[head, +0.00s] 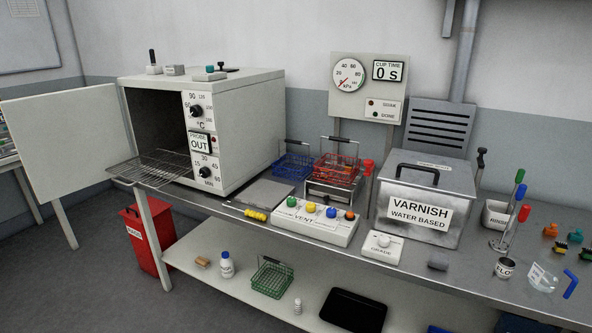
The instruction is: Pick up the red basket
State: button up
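The red wire basket (338,172) is on the bench in the middle of the head view, with a dark handle arching above it. It appears to rest on a low metal stand (332,195). A blue wire basket (292,167) stands just to its left, also with a raised dark handle. A green wire basket (272,278) is on the lower shelf. My gripper is not in view.
An open-doored oven (240,140) with its rack out stands left. A control panel with coloured knobs (315,222) lies in front of the red basket. A lidded varnish tank (425,205) stands right, and a gauge panel (366,85) behind.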

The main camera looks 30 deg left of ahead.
aim_at(331, 138)
jog(key=i+j+u, duration=0.25)
jog(key=i+j, duration=0.15)
jog(key=i, duration=0.25)
jog(key=i+j+u, duration=0.25)
jog(key=i, duration=0.4)
jog(key=i+j+u, duration=0.1)
jog(key=i+u, duration=0.15)
jog(key=i, duration=0.45)
